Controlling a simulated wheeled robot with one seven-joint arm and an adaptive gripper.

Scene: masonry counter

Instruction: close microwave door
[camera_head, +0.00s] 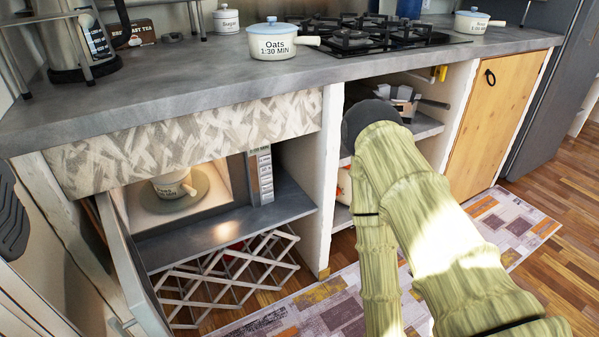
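The microwave (261,177) sits in the open shelf under the counter at left, with its keypad panel on its right side. Its door (128,262) stands wide open, hinged at the left and swung out toward me. A handle (122,325) shows low on the door near the bottom of the picture. The lit interior holds a pale labelled pot (172,187) on the turntable. My arm, with a green wood-like texture, rises at right and bends near the cabinet divider. My gripper is out of view.
A folding rack (228,270) stands below the microwave shelf. A white divider (328,180) separates it from the open shelves. The counter (190,85) above holds a kettle, pots and a gas hob. A patterned rug (325,312) lies on the wooden floor.

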